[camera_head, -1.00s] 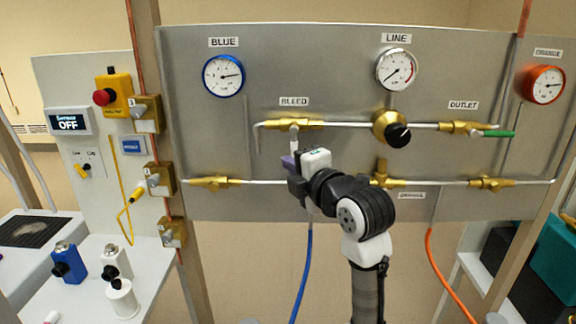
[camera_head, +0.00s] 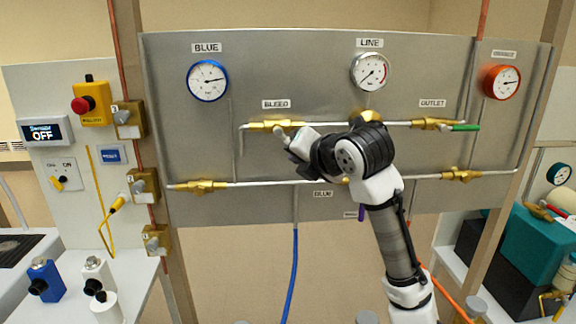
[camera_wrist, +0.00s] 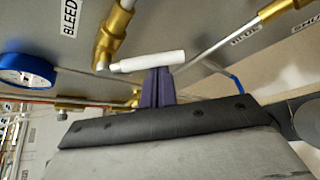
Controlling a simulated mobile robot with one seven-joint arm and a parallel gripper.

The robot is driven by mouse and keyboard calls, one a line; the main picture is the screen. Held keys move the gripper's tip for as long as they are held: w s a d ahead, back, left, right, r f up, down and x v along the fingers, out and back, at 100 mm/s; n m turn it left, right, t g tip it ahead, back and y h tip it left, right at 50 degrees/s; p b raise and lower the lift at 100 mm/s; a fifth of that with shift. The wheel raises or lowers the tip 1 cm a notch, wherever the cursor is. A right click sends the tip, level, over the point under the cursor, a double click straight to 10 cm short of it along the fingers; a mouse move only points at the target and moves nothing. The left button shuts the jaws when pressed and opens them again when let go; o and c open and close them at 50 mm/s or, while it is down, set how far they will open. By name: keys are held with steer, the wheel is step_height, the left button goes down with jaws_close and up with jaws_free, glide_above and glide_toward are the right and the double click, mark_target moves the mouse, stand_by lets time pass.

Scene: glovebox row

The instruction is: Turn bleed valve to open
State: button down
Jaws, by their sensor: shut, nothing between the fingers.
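The brass bleed valve (camera_head: 275,126) sits under the BLEED label on the upper pipe. It also shows in the wrist view (camera_wrist: 117,35). Its white lever (camera_wrist: 148,62) runs sideways across the wrist view from the brass end. In the head view the lever (camera_head: 280,135) is small, tilts down to the right and is partly hidden by my gripper. My gripper's purple fingers (camera_wrist: 158,84) are shut and empty. Their tips lie against or just in front of the lever's outer part; I cannot tell if they touch. In the head view the fingers are hidden.
The blue gauge (camera_head: 208,80) and line gauge (camera_head: 370,72) are above the pipes. The outlet valve (camera_head: 435,124) with a green lever is to the right. A lower pipe (camera_head: 260,184) runs below my gripper. A blue hose (camera_head: 294,260) hangs beneath the panel.

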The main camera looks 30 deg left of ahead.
steer(key=shift+w+d+r+p, duration=0.2)
steer(key=shift+d+r, duration=0.1)
steer(key=shift+r, duration=0.3)
steer(key=shift+w+d+r+p, duration=0.2)
steer(key=shift+w+d+r, duration=0.05)
steer(key=shift+r, duration=0.4)
steer(key=shift+w+d+r+p, duration=0.2)
steer(key=shift+d+r, duration=0.1)
steer(key=shift+r, duration=0.3)
steer(key=shift+r+h, duration=0.25)
steer(key=shift+h, duration=0.05)
